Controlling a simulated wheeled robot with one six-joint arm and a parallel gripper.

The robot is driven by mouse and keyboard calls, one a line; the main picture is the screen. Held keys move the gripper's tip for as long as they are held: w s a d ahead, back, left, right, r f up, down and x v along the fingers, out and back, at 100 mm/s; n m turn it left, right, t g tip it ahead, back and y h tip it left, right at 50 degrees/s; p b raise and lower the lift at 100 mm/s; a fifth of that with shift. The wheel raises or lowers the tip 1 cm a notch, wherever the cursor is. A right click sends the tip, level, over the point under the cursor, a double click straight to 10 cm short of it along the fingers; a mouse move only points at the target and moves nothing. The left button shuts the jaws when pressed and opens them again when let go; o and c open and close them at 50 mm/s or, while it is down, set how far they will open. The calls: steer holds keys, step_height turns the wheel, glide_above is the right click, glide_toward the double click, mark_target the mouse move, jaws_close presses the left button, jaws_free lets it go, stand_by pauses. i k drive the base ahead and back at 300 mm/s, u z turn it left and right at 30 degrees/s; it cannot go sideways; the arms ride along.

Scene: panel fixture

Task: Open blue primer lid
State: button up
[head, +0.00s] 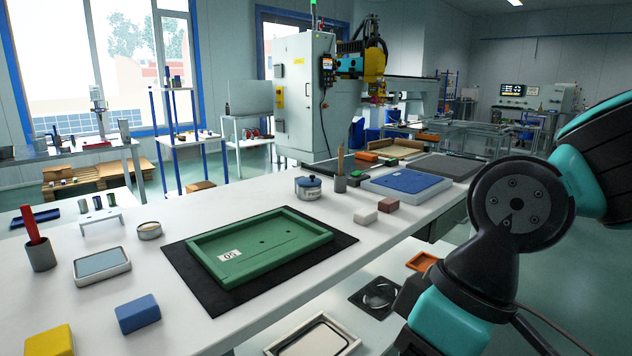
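A small metal primer tin (308,193) stands upright on the white bench, behind the green panel. Its blue lid (308,182) sits on top and looks closed, with a small raised part in the middle. My arm enters from the right and bends down past the bench's front edge. My gripper is out of view, so its state is hidden. The visible arm links are well to the right of the tin and apart from it.
The green panel (225,262) lies on a black mat (187,285). A cup with brushes (340,184) stands just right of the tin. White (365,216) and brown (388,204) blocks and a blue pad (405,181) are further right. The bench (255,205) left of the tin is clear.

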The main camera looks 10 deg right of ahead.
mark_target(311, 180)
steer(key=u, duration=0.3)
steer(key=k, duration=0.3)
steer(key=z, duration=0.95)
steer(key=i, duration=1.6)
steer(key=u, duration=0.5)
